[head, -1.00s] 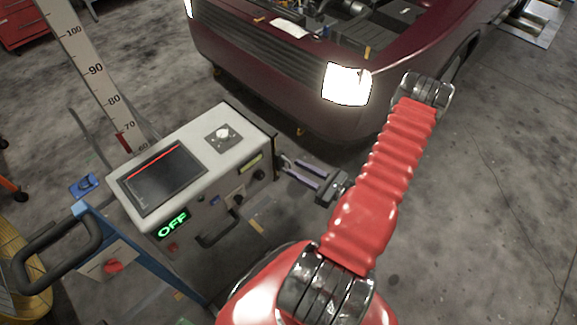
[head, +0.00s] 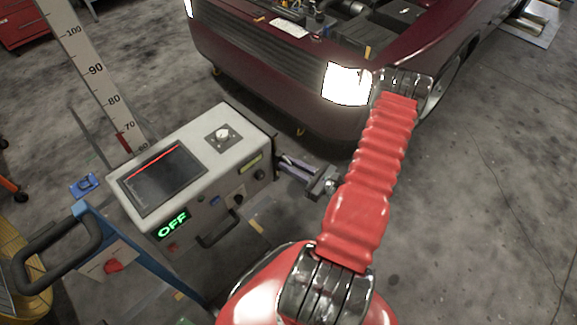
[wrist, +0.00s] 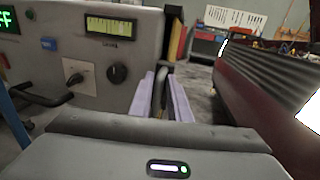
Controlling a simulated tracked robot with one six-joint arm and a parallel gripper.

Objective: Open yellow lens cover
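My gripper (head: 281,165) is at the front end of the grey tester box (head: 226,122), on the side facing the car. In the wrist view its two lavender fingers (wrist: 161,80) stand apart, with a gap between them. A thin dark, partly yellowish piece shows in that gap; I cannot tell whether the fingers touch it. A yellow-edged dark flap (wrist: 177,42) at the box's front end looks like the lens cover. It stands upright, just beyond the fingertips, seen edge-on. In the head view the cover is mostly hidden.
The box carries a knob (wrist: 117,73), a switch, a yellow-green display (wrist: 110,28), a black handle (head: 221,232) and a lit OFF sign (head: 172,225). A dark red car (head: 270,75) with a lit headlight (head: 346,84) stands close beyond. Open floor lies to the right.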

